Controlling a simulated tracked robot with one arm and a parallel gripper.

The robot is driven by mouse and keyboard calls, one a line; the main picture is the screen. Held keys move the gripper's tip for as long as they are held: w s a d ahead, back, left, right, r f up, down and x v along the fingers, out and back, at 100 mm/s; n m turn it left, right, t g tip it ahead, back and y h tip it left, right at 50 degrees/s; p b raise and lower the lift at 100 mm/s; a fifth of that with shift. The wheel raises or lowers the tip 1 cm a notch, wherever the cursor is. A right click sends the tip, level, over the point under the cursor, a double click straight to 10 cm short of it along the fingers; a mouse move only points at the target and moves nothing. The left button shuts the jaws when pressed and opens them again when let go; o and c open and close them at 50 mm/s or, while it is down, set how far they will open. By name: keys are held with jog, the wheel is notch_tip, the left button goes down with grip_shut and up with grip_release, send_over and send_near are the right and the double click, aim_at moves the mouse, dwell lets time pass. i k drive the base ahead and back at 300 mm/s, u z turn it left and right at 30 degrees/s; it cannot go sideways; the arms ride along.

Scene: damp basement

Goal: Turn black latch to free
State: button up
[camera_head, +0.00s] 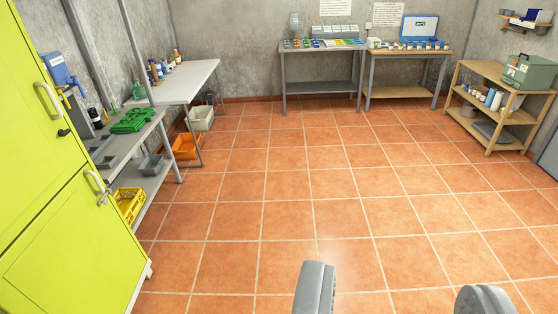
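A lime-green cabinet (60,240) stands at the left edge with an upper and a lower door. A small black latch (64,132) sits near the edge of the upper door, below a pale upright handle (47,101). Its exact turn position is too small to tell. The lower door has another pale handle (94,183) with a small grey fitting (103,198) beside it. My gripper (400,294) shows at the bottom edge, its two grey fingers wide apart with nothing between them. It is well to the right of the cabinet and touches nothing.
A grey workbench (150,133) with a green case (133,120) stands beyond the cabinet, with a yellow crate (129,203) below. A white table (180,82), back tables and a wooden shelf (500,75) line the walls. The tiled floor (310,190) is clear.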

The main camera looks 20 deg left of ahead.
aim_at(62, 134)
jog(key=u, duration=0.2)
jog(key=i, duration=1.25)
jog(key=u, duration=0.9)
jog(key=i, duration=1.35)
jog(key=u, duration=0.8)
jog(key=i, duration=0.7)
jog(key=u, duration=0.35)
